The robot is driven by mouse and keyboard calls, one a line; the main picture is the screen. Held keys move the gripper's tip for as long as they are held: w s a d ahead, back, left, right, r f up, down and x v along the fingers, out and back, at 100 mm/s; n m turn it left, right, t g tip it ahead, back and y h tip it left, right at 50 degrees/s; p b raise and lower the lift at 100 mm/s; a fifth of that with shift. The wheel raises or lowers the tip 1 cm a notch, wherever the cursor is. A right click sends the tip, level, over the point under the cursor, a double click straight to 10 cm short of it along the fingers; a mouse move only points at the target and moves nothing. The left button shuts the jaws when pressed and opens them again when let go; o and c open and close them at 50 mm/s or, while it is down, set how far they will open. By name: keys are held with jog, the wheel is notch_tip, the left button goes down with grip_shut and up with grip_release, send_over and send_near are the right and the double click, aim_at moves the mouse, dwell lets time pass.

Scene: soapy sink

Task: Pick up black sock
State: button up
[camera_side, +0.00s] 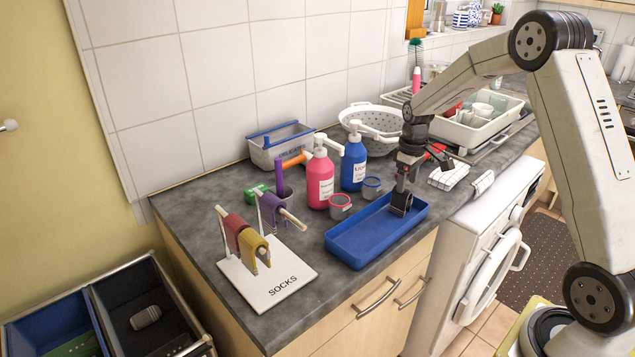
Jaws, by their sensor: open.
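My gripper (400,207) is open and points down at the right end of the blue tray (345,250) on the counter. Its dark fingertips are low in the tray, and I cannot tell whether they touch anything. I cannot make out a black sock for certain; a dark one there would be hard to tell from the fingers. A white stand marked SOCKS (262,293) holds a red sock (233,230), a yellow sock (254,249) and a purple sock (272,210) on its pegs. A dark grey bundle (146,317) lies in the black compartment of the bin at lower left; what it is stays unclear.
A pink pump bottle (319,180) and a blue pump bottle (353,165) stand behind the tray, with small round tubs (340,206) near them. A white colander (372,116) and a grey basin (281,150) are at the back. The washing machine (480,260) is at right.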

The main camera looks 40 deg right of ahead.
aim_at(403, 197)
jog(key=shift+w+f, duration=0.1)
jog(key=shift+f, duration=2.8)
grip_shut()
